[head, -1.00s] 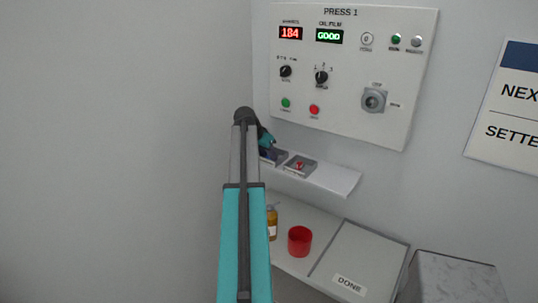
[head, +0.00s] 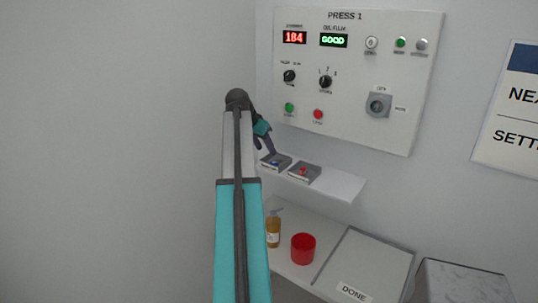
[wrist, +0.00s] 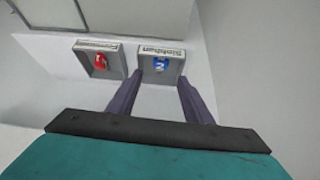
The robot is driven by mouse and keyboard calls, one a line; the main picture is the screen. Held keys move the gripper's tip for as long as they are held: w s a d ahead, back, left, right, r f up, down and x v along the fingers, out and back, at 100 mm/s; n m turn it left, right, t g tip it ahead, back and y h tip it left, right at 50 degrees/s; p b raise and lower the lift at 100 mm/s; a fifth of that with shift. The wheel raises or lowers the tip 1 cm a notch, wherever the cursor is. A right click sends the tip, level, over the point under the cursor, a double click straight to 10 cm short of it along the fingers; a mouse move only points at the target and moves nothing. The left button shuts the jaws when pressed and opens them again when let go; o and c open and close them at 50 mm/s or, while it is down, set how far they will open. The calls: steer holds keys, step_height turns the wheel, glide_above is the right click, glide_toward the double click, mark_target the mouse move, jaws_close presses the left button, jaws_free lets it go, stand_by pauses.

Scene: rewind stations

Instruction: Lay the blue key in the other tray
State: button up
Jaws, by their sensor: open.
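The blue key (head: 275,163) lies in the left of two small grey trays (head: 284,158) on the white shelf. In the wrist view the blue key (wrist: 160,64) sits in the right-hand tray (wrist: 177,75). The red key (head: 304,170) lies in the other tray (head: 317,175), which shows at the left of the wrist view (wrist: 118,60). My gripper (head: 268,150) is beside and above the blue key's tray. Its two fingers are apart and empty in the wrist view (wrist: 160,80), with the blue key ahead between their tips.
The shelf (head: 345,186) has free room right of the trays. The PRESS 1 panel (head: 350,125) is on the wall above. Below stand an amber bottle (head: 273,232), a red cup (head: 303,249) and a flat surface marked DONE (head: 370,262).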

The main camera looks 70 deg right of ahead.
steer(key=shift+v, duration=1.4)
steer(key=shift+w, duration=0.1)
